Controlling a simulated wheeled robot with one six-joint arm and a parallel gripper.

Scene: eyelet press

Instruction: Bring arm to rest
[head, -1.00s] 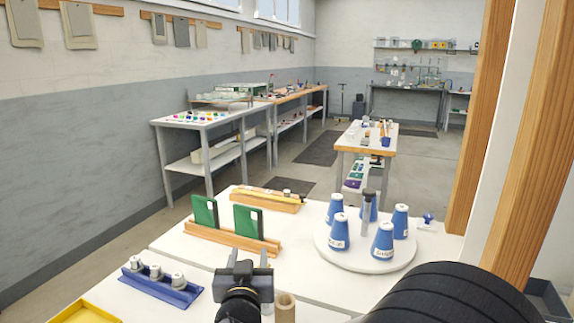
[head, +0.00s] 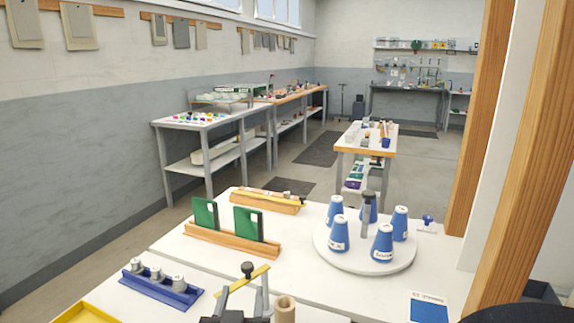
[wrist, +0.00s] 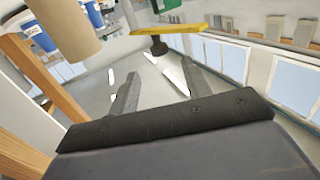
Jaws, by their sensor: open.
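My gripper (head: 244,302) is at the bottom centre of the head view, low in the picture. Its two fingers stand apart with nothing between them; they also show spread in the wrist view (wrist: 157,88). A yellow bar (head: 249,280) with a black knob (head: 248,268) is just beyond the fingertips in the head view. In the wrist view the yellow bar (wrist: 170,29) and knob (wrist: 158,47) lie past the fingers, apart from them. Part of my dark arm shows at the lower right corner of the head view.
A tan cylinder (head: 285,308) stands right of my gripper. A blue rack (head: 160,290) with several grey pieces is left. A round white turntable (head: 365,262) holds several blue cones (head: 338,234). Green plates (head: 204,213) stand in a wooden holder. A blue card (head: 429,310) lies right.

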